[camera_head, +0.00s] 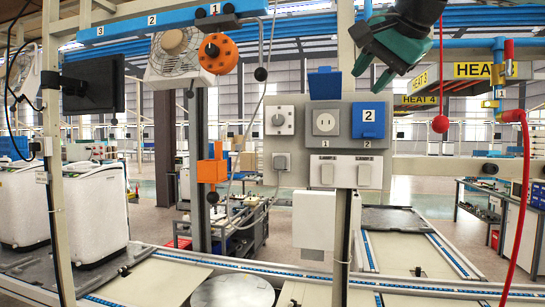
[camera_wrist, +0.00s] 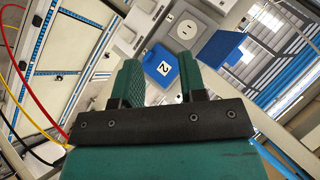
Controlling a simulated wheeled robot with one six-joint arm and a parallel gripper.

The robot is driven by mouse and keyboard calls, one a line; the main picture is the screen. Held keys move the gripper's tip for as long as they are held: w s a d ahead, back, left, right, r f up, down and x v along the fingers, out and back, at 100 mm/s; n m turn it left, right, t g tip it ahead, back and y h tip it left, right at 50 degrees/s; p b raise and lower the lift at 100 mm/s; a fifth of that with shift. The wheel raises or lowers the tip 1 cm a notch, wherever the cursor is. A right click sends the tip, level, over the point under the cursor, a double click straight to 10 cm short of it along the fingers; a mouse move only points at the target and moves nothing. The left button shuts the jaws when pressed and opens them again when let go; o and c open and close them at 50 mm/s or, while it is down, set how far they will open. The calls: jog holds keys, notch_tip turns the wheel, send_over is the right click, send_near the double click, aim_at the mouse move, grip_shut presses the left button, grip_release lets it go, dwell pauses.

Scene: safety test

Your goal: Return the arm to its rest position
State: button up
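My gripper (camera_head: 373,68) is at the upper right of the head view, dark and teal, above and right of the socket panel (camera_head: 346,142). In the wrist view my gripper (camera_wrist: 160,60) shows its two teal fingers wide apart, with nothing held between them. Beyond the fingers is the closed blue cover marked 2 (camera_wrist: 190,68), apart from them. The same cover 2 (camera_head: 369,120) shows in the head view. Left of it, socket 1 (camera_head: 324,122) is uncovered, its blue lid (camera_head: 324,83) raised.
An orange reel (camera_head: 218,53) and a fan (camera_head: 173,54) hang at the upper left. A red ball (camera_head: 440,124) hangs on a cord right of the panel, near a red hose (camera_head: 523,180). Frame posts and a HEAT sign (camera_head: 485,70) stand close by. White machines (camera_head: 95,212) are at left.

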jog(key=s+a+f+n+g+b, duration=0.15)
jog(key=s+f+n+b, duration=0.35)
jog(key=f, duration=0.8)
jog(key=s+a+f+n+g+b, duration=0.1)
jog(key=s+f+n+g, duration=0.15)
jog(key=s+f, duration=0.7)
jog(key=s+a+f+n+g+b, duration=0.1)
jog(key=s+f+n+g+b, duration=0.2)
jog(key=f, duration=1.3)
jog(key=s+f+n+g+b, duration=0.2)
jog(key=s+f+n, duration=0.3)
jog(key=s+f, duration=0.5)
notch_tip(320, 180, down, 2)
jog(key=shift+s+d+f+g+y, duration=0.15)
jog(key=shift+s+d+g+y, duration=0.15)
jog(key=shift+g+y, duration=0.1)
